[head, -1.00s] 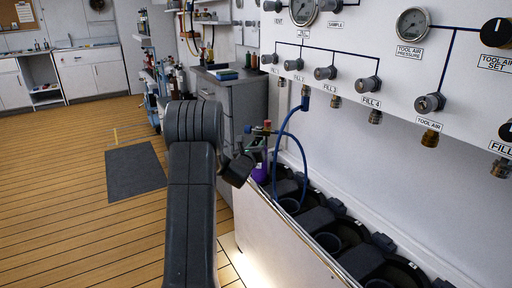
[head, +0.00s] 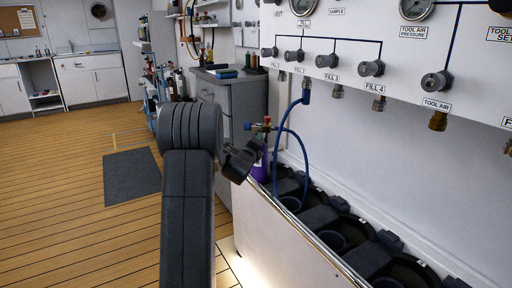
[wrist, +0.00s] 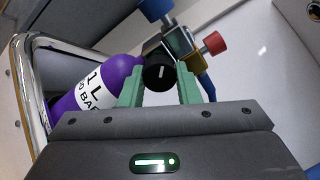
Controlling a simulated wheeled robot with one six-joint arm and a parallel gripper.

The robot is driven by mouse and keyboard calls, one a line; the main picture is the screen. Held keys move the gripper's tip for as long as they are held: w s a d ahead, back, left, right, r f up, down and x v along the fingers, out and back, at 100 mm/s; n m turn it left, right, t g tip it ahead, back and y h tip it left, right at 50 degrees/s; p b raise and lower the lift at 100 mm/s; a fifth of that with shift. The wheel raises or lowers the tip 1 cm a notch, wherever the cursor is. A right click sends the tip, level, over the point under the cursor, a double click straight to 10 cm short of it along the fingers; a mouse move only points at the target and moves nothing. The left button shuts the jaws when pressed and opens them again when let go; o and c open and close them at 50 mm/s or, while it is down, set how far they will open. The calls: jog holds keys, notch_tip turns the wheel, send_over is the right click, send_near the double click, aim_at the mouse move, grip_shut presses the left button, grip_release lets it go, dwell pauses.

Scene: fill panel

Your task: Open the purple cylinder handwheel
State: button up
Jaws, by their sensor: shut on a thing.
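The purple cylinder (wrist: 105,82) lies slanted in the wrist view, with a white "1 L" label. In the head view a little of the purple cylinder (head: 262,168) shows in the rack, behind my gripper (head: 243,160). At its neck is a metal valve with a round black handwheel (wrist: 158,73) bearing a white mark. My gripper (wrist: 159,80) has its two green fingers on either side of this handwheel and is shut on it. A red knob (wrist: 214,43) and a blue part (wrist: 156,8) also sit on the valve.
A blue hose (head: 303,150) runs from the fill panel (head: 440,50) to the valve. The rack's metal rim (head: 300,235) and several black holders lie to the right. A grey cabinet (head: 240,100) stands behind. The wooden floor to the left is open.

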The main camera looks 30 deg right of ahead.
jog(key=shift+w+a+r+n+y+p, duration=0.25)
jog(key=shift+n+p, duration=2.15)
jog(key=shift+n, duration=6.25)
jog(key=shift+s+d+f+n+y+p, duration=0.3)
jog(key=shift+n+p, duration=2.05)
jog(key=shift+n, duration=6.3)
jog(key=shift+a, duration=0.2)
jog(key=o, duration=1)
